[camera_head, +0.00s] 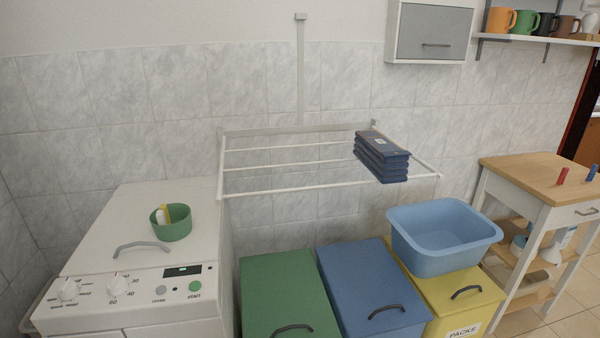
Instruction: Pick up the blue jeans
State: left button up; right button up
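The blue jeans (381,157) are a dark blue folded stack with a small pale label on top. They lie on the right part of the white wall-mounted drying rack (290,188), across its bars and close to its right side. Neither of my grippers shows in the head view.
Below the rack stand a green bin (288,290), a blue bin (362,285) and a yellow bin (480,300) with a light blue basin (440,262) on top. A white washing machine (165,220) with a green bowl (172,228) is left. A wooden-topped trolley (530,178) stands right.

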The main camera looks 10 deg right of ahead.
aim_at(388, 161)
jog(key=i+l, duration=0.1)
jog(key=l, duration=1.3)
jog(key=i+z, duration=0.05)
